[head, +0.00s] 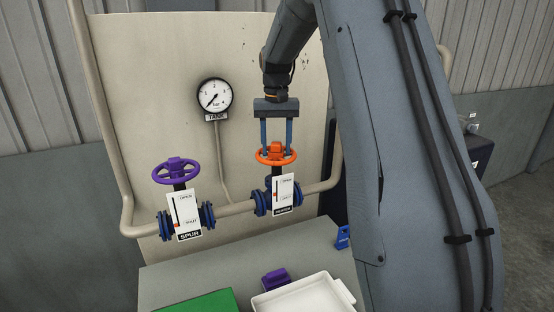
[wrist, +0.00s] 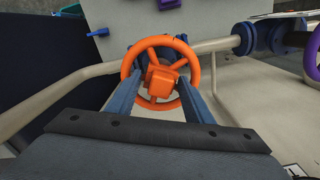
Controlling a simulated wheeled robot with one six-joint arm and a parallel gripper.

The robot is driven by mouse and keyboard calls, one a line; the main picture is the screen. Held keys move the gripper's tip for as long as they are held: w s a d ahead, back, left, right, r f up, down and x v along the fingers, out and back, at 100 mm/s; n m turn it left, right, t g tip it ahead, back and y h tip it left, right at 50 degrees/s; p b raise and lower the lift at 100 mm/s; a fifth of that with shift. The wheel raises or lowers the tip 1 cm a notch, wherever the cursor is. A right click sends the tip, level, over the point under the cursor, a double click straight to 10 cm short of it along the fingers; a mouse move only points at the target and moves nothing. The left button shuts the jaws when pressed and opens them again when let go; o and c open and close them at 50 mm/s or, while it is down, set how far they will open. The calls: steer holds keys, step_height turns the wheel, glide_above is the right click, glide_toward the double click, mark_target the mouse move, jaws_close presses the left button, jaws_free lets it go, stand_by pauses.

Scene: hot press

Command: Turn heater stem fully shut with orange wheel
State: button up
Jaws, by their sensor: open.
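The orange wheel (head: 276,154) sits on top of the right-hand valve, above a white open/shut plate (head: 284,194) whose name label is too small to read surely. In the wrist view the orange wheel (wrist: 160,72) shows its rim, spokes and square hub. My gripper (head: 276,146) points down over the wheel with its two blue fingers apart. In the wrist view my gripper (wrist: 158,92) has one finger on each side of the hub, at the wheel's near part. Whether the fingers touch the wheel I cannot tell.
A purple wheel (head: 176,171) stands on the SPUR valve to the left. A TANK gauge (head: 215,96) is on the panel above the pipe. Below, a grey bench (head: 237,240) holds a white tray (head: 345,292), a green mat (head: 200,302), a purple block (head: 275,279) and a blue item (head: 343,237).

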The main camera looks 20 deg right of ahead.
steer(key=n, duration=0.4)
steer(key=shift+n, duration=2.6)
